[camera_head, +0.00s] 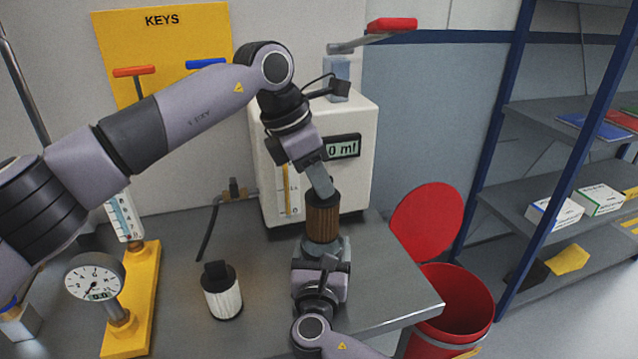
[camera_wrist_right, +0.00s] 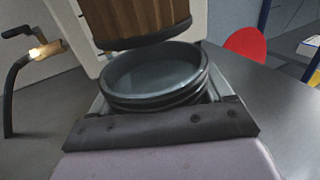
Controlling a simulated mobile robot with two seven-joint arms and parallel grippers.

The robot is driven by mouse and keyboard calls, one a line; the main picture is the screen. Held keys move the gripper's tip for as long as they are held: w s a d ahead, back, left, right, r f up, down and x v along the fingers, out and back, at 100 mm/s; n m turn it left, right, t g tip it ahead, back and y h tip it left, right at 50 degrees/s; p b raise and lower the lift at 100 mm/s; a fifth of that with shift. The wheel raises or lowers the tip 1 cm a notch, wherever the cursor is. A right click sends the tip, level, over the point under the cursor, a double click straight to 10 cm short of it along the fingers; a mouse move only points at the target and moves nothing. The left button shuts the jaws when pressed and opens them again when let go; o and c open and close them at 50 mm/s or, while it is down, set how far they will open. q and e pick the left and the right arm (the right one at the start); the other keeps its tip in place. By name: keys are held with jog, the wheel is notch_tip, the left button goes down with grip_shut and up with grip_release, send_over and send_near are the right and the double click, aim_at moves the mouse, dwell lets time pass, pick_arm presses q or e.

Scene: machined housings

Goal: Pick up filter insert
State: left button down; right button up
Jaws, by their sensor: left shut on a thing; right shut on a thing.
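A brown pleated filter insert (camera_head: 322,221) hangs upright from my left gripper (camera_head: 320,186), which is shut on its top. In the right wrist view the insert (camera_wrist_right: 135,15) shows its lower end with a dark bottom ring, above a round grey cup (camera_wrist_right: 152,75) and apart from its floor. My right gripper (camera_head: 322,254) is shut on this cup, which opens upward and looks empty. A white pleated filter with a black cap (camera_head: 222,298) stands on the bench to the left.
A white dispenser with a display (camera_head: 358,190) stands behind the grippers. A dial gauge on a yellow stand (camera_head: 97,276) is on the left of the grey bench (camera_head: 395,285). A red bin (camera_head: 455,300) with its lid up and a blue-framed shelf are on the right.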

aim_at(323, 237)
pick_arm(q)
jog(key=shift+r+p, duration=1.4)
jog(key=shift+r, duration=0.15)
pick_arm(e)
jog(key=shift+r, duration=1.55)
